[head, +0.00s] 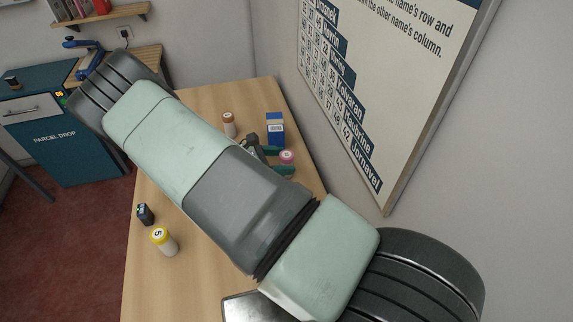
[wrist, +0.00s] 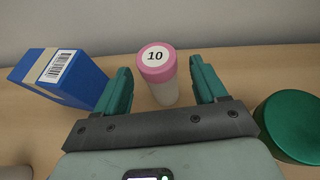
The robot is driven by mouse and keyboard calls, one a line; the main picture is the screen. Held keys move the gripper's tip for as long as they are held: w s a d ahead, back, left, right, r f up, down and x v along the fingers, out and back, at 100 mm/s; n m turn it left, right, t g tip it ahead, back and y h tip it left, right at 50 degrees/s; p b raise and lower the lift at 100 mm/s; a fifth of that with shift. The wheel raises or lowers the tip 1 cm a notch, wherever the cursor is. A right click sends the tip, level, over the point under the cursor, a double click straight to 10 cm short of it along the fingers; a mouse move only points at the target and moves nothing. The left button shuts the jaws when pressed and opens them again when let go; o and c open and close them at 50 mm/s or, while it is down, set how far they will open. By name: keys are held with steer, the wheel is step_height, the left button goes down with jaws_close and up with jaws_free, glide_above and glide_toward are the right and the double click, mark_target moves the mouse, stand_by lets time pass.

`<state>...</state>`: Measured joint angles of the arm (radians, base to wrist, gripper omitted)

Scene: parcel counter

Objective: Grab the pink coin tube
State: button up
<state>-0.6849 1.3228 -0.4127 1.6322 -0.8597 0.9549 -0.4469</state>
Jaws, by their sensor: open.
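The pink coin tube has a pink lid marked 10 and a pale body. In the wrist view the pink coin tube (wrist: 156,68) stands upright on the counter, between the two green fingers of my gripper (wrist: 160,88). The fingers are open, with a gap on each side of the tube. In the head view the pink lid of the tube (head: 287,157) shows beside my gripper (head: 282,160), partly hidden by it. The tube's lower part is hidden there.
A blue box with a barcode (wrist: 60,76) stands close left of my gripper; it also shows in the head view (head: 275,130). A green round object (wrist: 292,128) is at right. A brown-lidded tube (head: 229,124), a yellow-lidded tube (head: 164,241) and a small dark object (head: 145,214) stand on the counter.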

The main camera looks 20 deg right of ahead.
steer(key=shift+x, duration=1.1)
steer(key=c, duration=1.2)
steer(key=shift+r, duration=0.1)
